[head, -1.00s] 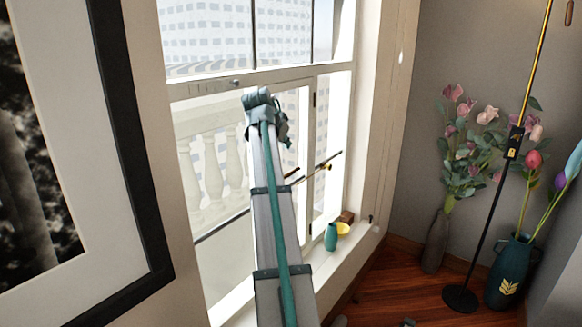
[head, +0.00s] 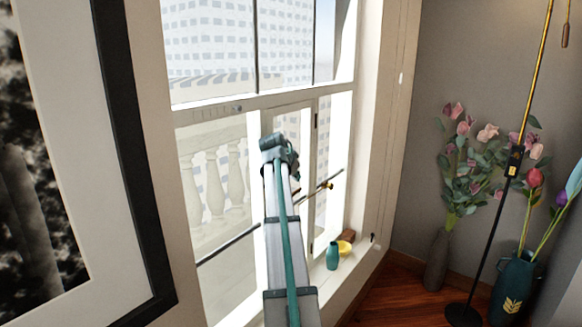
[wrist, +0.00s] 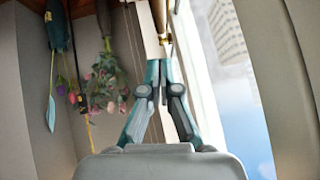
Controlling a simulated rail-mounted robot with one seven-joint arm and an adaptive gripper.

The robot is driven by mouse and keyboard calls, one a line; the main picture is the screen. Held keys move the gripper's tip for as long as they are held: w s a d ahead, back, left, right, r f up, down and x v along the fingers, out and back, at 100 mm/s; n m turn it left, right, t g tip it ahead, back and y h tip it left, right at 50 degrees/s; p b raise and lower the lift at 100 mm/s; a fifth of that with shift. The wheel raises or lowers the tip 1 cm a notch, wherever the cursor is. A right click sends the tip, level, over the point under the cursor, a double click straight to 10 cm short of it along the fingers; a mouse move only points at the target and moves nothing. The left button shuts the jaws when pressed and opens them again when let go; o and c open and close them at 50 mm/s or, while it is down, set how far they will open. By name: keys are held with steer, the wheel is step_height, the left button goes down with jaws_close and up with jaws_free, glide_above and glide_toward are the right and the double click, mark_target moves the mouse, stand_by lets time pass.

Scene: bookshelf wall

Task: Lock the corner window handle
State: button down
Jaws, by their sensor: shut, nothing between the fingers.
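The corner window handle (head: 328,186) shows in the head view as a small brass piece with a thin dark bar, at the right part of the window. In the wrist view, a brass and dark piece (wrist: 165,38), which looks like the handle, lies just beyond the fingertips. My gripper (wrist: 158,75) has its teal fingers together with nothing between them. It points toward that piece; I cannot tell whether it touches. In the head view my arm hides the gripper and part of the window.
Flower vases (head: 512,282) and a lamp pole (head: 493,215) stand at the right. A framed picture (head: 135,150) hangs at the left.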

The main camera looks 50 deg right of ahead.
mark_target(298, 190)
steer(key=shift+w+d+f+p, duration=0.15)
steer(key=shift+f+p, duration=0.1)
steer(key=shift+f, duration=0.5)
steer(key=shift+w+f+p, duration=0.15)
steer(key=shift+f+p, duration=0.1)
steer(key=shift+f, duration=0.55)
steer(key=shift+w+d+f+p, duration=0.15)
steer(key=shift+f+p, duration=0.1)
steer(key=shift+f, duration=0.5)
steer(key=shift+d, duration=0.1)
